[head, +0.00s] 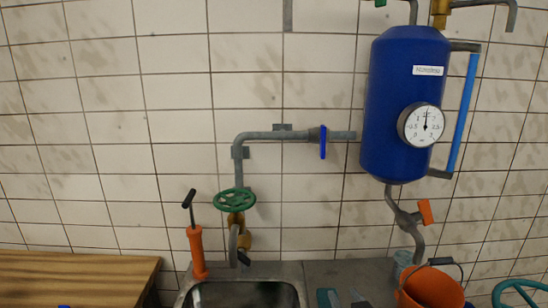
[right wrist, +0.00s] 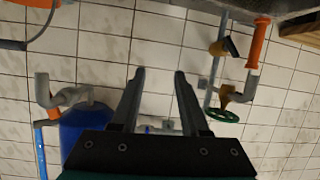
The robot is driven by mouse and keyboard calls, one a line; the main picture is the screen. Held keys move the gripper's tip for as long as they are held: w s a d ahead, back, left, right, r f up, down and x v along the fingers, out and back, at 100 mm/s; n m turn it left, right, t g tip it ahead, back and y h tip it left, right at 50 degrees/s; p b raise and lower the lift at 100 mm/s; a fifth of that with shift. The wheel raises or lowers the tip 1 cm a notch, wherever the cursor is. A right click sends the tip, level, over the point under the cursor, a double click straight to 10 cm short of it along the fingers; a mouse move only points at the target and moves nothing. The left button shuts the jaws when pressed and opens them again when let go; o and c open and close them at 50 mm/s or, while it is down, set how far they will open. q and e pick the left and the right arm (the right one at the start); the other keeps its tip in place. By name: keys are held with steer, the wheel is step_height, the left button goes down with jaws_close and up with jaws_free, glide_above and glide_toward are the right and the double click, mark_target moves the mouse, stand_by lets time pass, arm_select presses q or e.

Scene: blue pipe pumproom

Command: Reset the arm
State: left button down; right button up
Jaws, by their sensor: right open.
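My right gripper (right wrist: 160,72) is open in the right wrist view, with its two dark fingers apart and nothing between them. Behind the fingers is the tiled wall. In the head view, only small dark and teal parts of my right gripper (head: 343,299) show at the bottom edge, in front of the counter to the right of the sink. My left gripper is not in view.
A blue tank (head: 404,105) with a gauge (head: 421,125) hangs on the wall. A green valve wheel (head: 235,200) and an orange hand pump (head: 197,250) stand by the sink (head: 245,294). An orange bucket (head: 430,288) stands right. A wooden top (head: 75,278) is left.

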steer(key=s+f+g, duration=0.3)
steer(key=s, duration=0.6)
steer(key=s+d+f+g, duration=0.1)
steer(key=s+f+g, duration=0.25)
steer(key=s, duration=0.45)
steer(key=s+f+g, duration=0.3)
steer(key=s+g, duration=0.1)
steer(key=s, duration=0.5)
step_height(320, 180, down, 28)
steer(key=s+b, duration=0.2)
steer(key=b, duration=0.4)
steer(key=s+d+f+g+b, duration=0.1)
steer(key=s+f+b, duration=0.2)
steer(key=s+f, duration=0.5)
steer(key=s+d+f+n+g+b, duration=0.1)
steer(key=s+f+b, duration=0.2)
steer(key=s+f, duration=0.5)
steer(key=shift+d+f+h, duration=0.35)
steer(key=shift+f+h, duration=0.05)
steer(key=shift+f, duration=1.65)
